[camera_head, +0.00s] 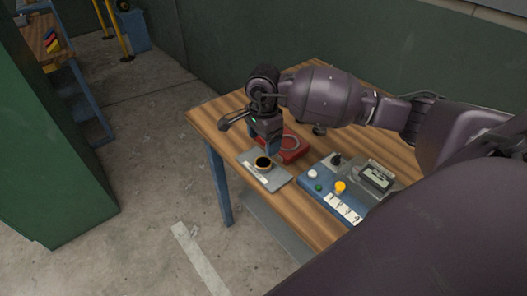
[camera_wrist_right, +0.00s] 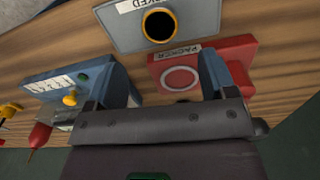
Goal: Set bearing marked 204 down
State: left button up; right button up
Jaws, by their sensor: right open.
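A dark round piece with a gold rim, which looks like the bearing (camera_head: 263,163), sits on a grey plate (camera_head: 279,178) near the table's left edge. It also shows in the right wrist view (camera_wrist_right: 159,26); no 204 mark is legible. A red block (camera_head: 295,154) with a pale ring on top lies beside the plate. My right gripper (camera_head: 272,150) points down close above the red block and plate. In the wrist view its blue fingers (camera_wrist_right: 165,68) are apart with nothing held between them. My left gripper is not in view.
A blue panel (camera_head: 316,193) with several knobs and white cards lies right of the plate on the wooden table (camera_head: 207,115). A dark-labelled box (camera_head: 376,177) sits on its far right. A green cabinet (camera_head: 50,150) stands at left, with open floor between.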

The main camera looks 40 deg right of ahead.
jog(key=shift+r, duration=2)
